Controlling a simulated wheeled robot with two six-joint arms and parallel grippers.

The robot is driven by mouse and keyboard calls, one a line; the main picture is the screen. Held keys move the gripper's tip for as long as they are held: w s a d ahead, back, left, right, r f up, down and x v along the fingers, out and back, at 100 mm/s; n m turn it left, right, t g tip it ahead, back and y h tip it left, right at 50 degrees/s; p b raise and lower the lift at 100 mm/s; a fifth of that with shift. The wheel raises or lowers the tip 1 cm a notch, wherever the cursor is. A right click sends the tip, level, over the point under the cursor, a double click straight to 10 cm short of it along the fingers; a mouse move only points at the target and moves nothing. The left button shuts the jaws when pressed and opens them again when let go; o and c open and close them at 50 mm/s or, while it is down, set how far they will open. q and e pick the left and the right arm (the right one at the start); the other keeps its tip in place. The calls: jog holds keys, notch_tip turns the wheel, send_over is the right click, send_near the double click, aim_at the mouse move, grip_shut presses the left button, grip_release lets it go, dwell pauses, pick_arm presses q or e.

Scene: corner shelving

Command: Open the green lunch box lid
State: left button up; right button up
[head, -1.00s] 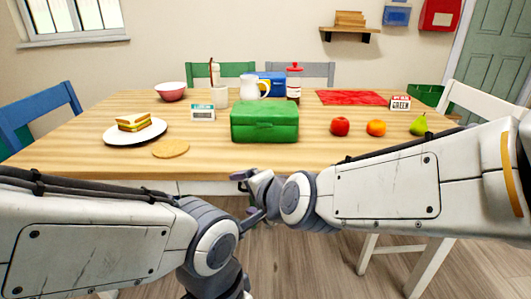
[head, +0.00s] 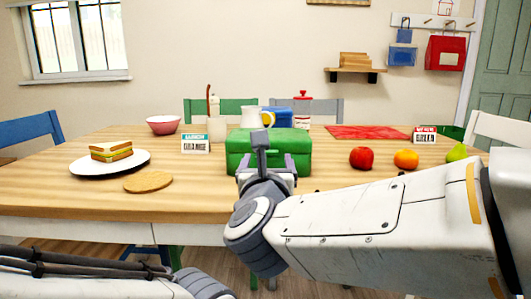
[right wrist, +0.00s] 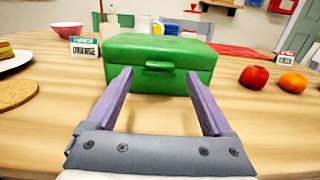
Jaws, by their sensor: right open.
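The green lunch box (head: 300,150) stands closed on the wooden table, near the middle. In the right wrist view the lunch box (right wrist: 185,55) shows its lid on top and a handle or latch (right wrist: 159,66) on its front face. My right gripper (head: 266,165) is in front of the box and hides part of its front. In the right wrist view the right gripper (right wrist: 160,95) is open, its two purple fingers apart and pointing at the box front, with nothing between them. My left arm shows at the bottom left, but its gripper is out of view.
A plate (head: 82,166) with a sandwich (head: 111,152) and a round brown disc (head: 148,182) lie on the left. A red apple (head: 361,158), an orange (head: 405,159) and a pear (head: 456,153) are on the right. A small sign (head: 195,144), cup and pitcher (head: 250,117) stand near the box.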

aim_at(269, 152)
jog(key=shift+w+d+p, duration=0.1)
jog(key=shift+w+p, duration=0.2)
jog(key=shift+w, duration=1.85)
